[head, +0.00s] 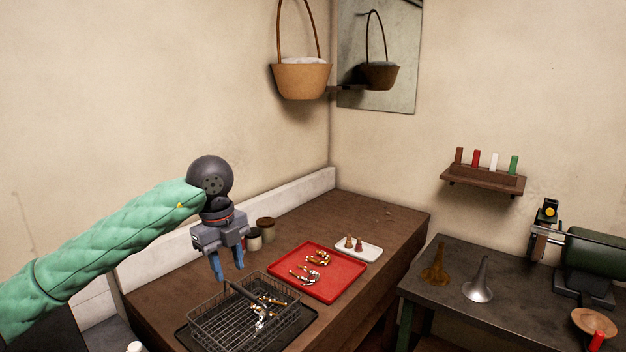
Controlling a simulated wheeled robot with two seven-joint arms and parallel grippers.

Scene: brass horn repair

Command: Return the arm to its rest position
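My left arm in a green quilted sleeve comes in from the left. Its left gripper (229,272) points down above the wooden bench, by the back left corner of the wire basket. The two blue-tipped fingers stand apart with nothing visible between them, so it is open and empty. My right gripper is not in view.
A wire basket (203,326) with brass parts stands on a dark tray. Behind are a red tray (339,290) with curved brass pieces, a white dish (371,253) and small jars (265,231). A dark table (450,272) at right holds two cones and a machine.

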